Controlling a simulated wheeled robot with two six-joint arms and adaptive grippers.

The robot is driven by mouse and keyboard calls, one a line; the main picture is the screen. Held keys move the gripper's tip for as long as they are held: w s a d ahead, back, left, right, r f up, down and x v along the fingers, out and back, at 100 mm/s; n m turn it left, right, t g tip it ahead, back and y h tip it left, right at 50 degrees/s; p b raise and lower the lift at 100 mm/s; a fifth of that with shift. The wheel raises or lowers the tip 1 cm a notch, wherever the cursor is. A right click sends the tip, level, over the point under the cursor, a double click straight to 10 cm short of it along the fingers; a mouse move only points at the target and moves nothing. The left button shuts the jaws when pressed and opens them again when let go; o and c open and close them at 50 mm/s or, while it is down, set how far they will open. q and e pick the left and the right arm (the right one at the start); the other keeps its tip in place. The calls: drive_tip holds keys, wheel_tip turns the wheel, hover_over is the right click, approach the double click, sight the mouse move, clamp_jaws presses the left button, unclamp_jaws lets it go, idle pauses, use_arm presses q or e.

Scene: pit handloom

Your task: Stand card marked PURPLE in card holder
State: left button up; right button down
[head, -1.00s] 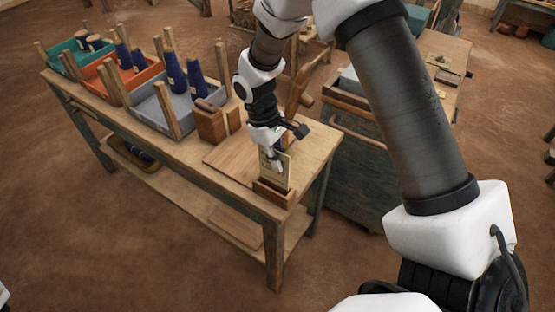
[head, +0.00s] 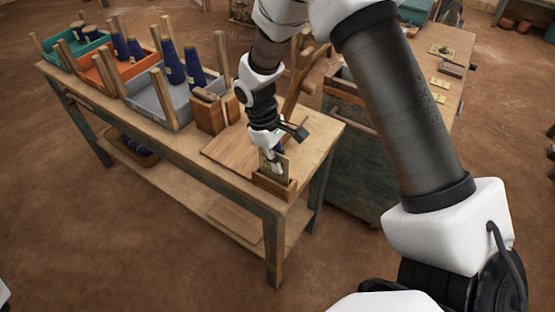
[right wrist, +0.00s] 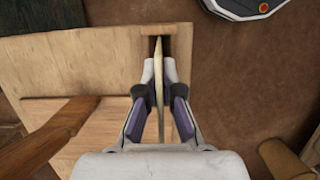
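My right gripper (head: 274,163) points down over the wooden card holder (head: 274,184) at the near right corner of the bench. It is shut on a thin, pale card (head: 284,167), which stands upright with its lower edge in the holder's slot. I cannot read the card's marking. In the right wrist view the card (right wrist: 159,75) shows edge-on between the two fingertips, lined up with the dark slot of the holder (right wrist: 145,44). Whether the card touches the slot's bottom is hidden. My left gripper is not in view.
On the wooden bench (head: 190,143), grey (head: 180,113), orange and teal trays hold dark blue cones. A wooden block (head: 208,112) and a flat board (head: 228,150) lie beside the holder. A second table (head: 447,75) with small cards stands behind right.

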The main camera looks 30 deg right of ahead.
idle(0.3)
drive_tip(key=c, duration=1.2)
unclamp_jaws()
drive_tip(key=shift+c, duration=0.2)
drive_tip(key=v, duration=1.2)
